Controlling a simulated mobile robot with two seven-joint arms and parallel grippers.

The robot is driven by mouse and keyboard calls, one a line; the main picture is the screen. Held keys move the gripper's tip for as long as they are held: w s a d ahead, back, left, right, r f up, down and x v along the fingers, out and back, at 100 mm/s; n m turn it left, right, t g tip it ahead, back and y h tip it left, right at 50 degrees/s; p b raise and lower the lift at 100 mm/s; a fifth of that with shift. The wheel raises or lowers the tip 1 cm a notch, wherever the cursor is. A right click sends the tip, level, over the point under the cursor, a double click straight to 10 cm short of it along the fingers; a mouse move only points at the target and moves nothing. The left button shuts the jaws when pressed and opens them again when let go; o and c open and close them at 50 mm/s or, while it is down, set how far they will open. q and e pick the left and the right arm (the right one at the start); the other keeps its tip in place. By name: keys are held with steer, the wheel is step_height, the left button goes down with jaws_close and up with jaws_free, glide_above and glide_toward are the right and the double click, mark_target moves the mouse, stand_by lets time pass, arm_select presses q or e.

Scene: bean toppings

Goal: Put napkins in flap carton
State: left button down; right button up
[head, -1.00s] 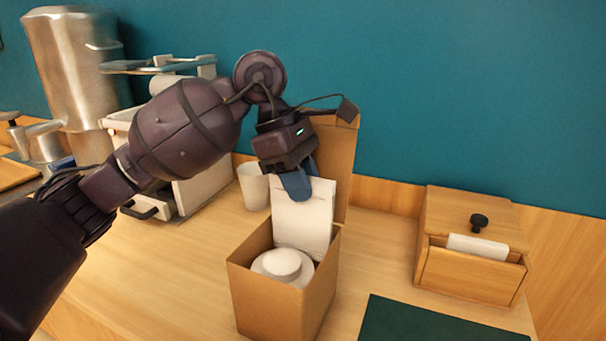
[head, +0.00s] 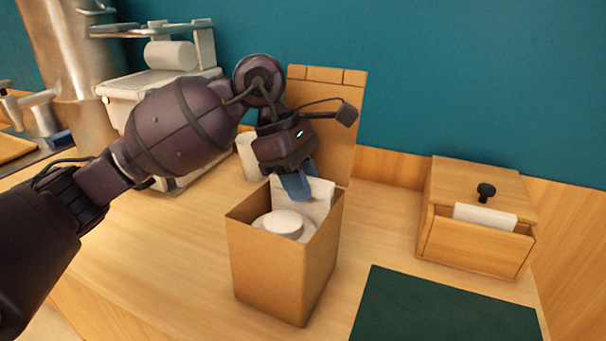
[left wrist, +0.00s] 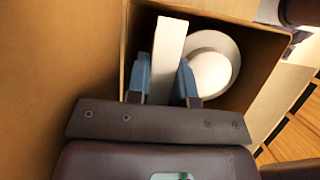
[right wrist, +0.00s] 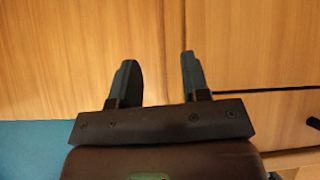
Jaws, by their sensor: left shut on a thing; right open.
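The flap carton (head: 266,265) is an open brown box on the counter, its tall flap (head: 328,110) standing up at the back. My left gripper (head: 297,186) is over the carton's opening, shut on white napkins (head: 318,194). The napkins' lower part is inside the carton, in front of the flap. In the left wrist view the napkins (left wrist: 168,55) are between the blue fingertips (left wrist: 163,80), beside a round white lidded item (left wrist: 212,70) inside the carton. That item's lid (head: 283,222) also shows in the head view. My right gripper (right wrist: 157,80) is open and empty, facing wooden panels.
A wooden box (head: 475,250) with a black knob stands at the right, with white napkins (head: 484,216) in its open front. A dark green mat (head: 440,310) lies before it. A white cup (head: 247,157) and coffee equipment (head: 165,85) stand behind my left arm.

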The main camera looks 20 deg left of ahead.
arm_select(q)
step_height(320, 180, down, 3)
steer(key=shift+f+b, duration=0.1)
steer(key=shift+b, duration=0.4)
arm_select(e)
steer(key=shift+s+d+f, duration=0.1)
steer(key=shift+s+f, duration=0.4)
steer(key=shift+s, duration=0.1)
arm_select(q)
steer(key=shift+s+f, duration=0.1)
steer(key=shift+f, duration=0.05)
steer(key=c, duration=0.9)
jaws_free()
steer(key=shift+f, duration=0.1)
arm_select(e)
steer(key=shift+s+f, duration=0.1)
arm_select(q)
steer(key=shift+r+p, duration=0.75)
steer(key=shift+r, duration=1.5)
steer(key=shift+r+p, duration=1.45)
steer(key=shift+r, duration=2.7)
arm_select(e)
steer(key=w+r+t, duration=0.1)
steer(key=w+r, duration=0.2)
steer(key=r, duration=0.4)
steer(key=shift+w+r, duration=0.25)
steer(key=shift+w, duration=0.1)
